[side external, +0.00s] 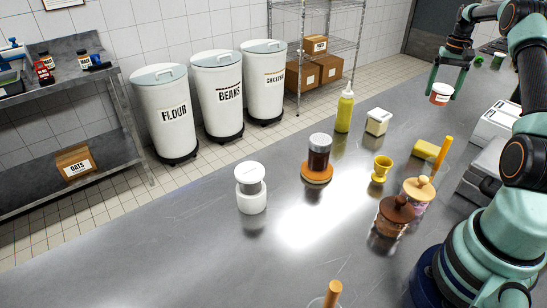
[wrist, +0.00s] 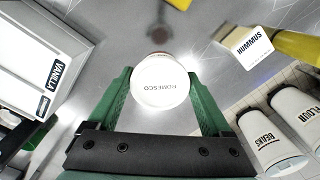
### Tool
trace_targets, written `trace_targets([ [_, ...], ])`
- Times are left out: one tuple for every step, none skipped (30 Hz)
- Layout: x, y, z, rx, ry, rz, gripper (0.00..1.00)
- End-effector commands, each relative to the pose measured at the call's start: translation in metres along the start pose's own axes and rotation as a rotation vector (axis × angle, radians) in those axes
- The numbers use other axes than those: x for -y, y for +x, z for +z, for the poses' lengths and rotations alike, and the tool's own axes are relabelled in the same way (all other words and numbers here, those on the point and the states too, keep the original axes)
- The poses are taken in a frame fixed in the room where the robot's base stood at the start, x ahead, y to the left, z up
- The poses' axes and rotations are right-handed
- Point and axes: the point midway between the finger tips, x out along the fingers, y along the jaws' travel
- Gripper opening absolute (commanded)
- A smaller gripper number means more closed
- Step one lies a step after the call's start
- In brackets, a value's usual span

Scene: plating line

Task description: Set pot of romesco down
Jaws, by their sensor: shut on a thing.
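The pot looks upright and held above the steel counter (side external: 290,265). A dark reddish reflection or shadow shows on the counter beyond it in the wrist view. The exact height is hard to tell.
A hummus tub (wrist: 248,45) and yellow squeeze bottle (side external: 344,108) stand left of the pot in the side view. A white vanilla box (wrist: 35,58) is close by. Bare counter lies between.

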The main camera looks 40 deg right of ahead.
Motion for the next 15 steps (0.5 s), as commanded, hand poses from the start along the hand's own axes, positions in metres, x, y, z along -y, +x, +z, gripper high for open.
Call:
trace_targets([
  [0.0,0.014,0.002,0.006,0.0,0.0,0.14],
  [0.0,0.022,0.001,0.005,-0.001,0.0,0.14],
  [0.0,0.031,0.001,0.005,-0.001,0.0,0.14],
  [0.0,0.038,0.001,0.005,-0.001,0.0,0.14],
  [0.001,0.045,0.001,0.005,-0.001,0.0,0.14],
  [0.001,0.053,0.001,0.004,-0.001,0.0,0.14],
  [0.001,0.058,0.001,0.003,-0.001,0.0,0.14],
  [0.001,0.063,0.001,0.003,-0.001,0.0,0.14],
  [0.001,0.068,0.001,0.003,-0.001,0.0,0.14],
  [0.001,0.071,0.001,0.001,-0.001,0.0,0.14],
  [0.001,0.074,0.0,0.001,-0.001,0.0,0.14],
  [0.001,0.077,0.0,0.001,-0.001,0.0,0.14],
  [0.001,0.078,0.0,0.001,-0.001,0.0,0.14],
  [0.001,0.079,0.0,0.001,-0.001,0.0,0.14],
  [0.001,0.081,0.0,0.0,-0.001,0.0,0.14],
])
